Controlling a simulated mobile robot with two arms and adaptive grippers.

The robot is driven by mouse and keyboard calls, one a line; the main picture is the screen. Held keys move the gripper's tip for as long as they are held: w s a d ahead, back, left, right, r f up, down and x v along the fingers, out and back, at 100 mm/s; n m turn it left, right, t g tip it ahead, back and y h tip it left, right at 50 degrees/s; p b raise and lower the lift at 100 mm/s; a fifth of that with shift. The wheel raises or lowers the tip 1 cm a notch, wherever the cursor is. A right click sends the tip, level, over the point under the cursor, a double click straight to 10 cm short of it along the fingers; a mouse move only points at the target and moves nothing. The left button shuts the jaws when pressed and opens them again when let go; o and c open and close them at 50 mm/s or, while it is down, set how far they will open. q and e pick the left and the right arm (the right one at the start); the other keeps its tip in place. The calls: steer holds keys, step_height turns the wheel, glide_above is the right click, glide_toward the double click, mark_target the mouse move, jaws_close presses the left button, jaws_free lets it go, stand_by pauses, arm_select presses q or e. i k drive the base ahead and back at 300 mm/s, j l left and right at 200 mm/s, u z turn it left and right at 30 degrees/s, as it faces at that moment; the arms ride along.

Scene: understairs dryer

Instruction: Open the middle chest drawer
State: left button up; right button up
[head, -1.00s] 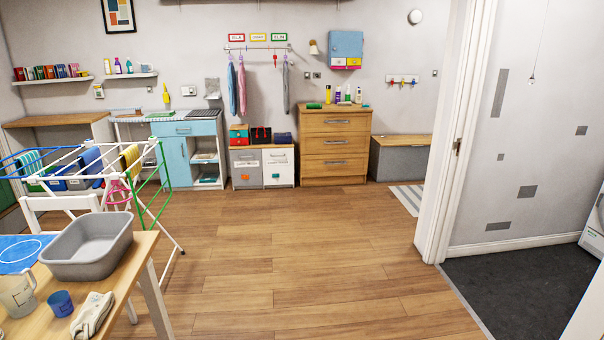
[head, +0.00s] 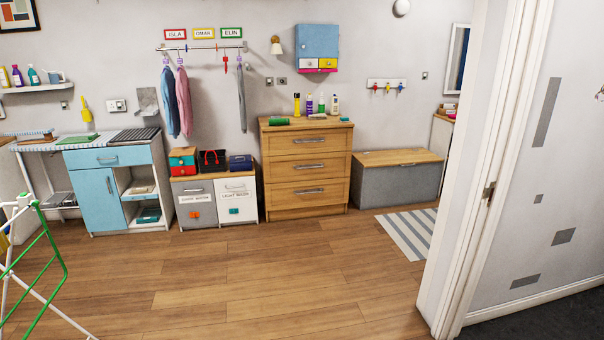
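The wooden chest of drawers (head: 307,208) stands against the back wall, right of centre in the head view. It has three drawers, one above the other, each with a metal bar handle. The middle chest drawer (head: 285,169) looks closed, its front flush with the others, and its handle (head: 309,166) faces me. Several bottles and a green brush stand or lie on the chest's top. Neither of my grippers shows in the head view.
A blue-and-white cabinet (head: 100,205) and low hampers stand left of the chest; a grey bench (head: 398,187) stands right, by a striped mat (head: 408,234). A drying rack (head: 40,245) is at lower left. A white door frame (head: 480,190) is at right. Wooden floor (head: 260,285) before the chest is clear.

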mark_target(334, 164)
steer(key=i, duration=2.7)
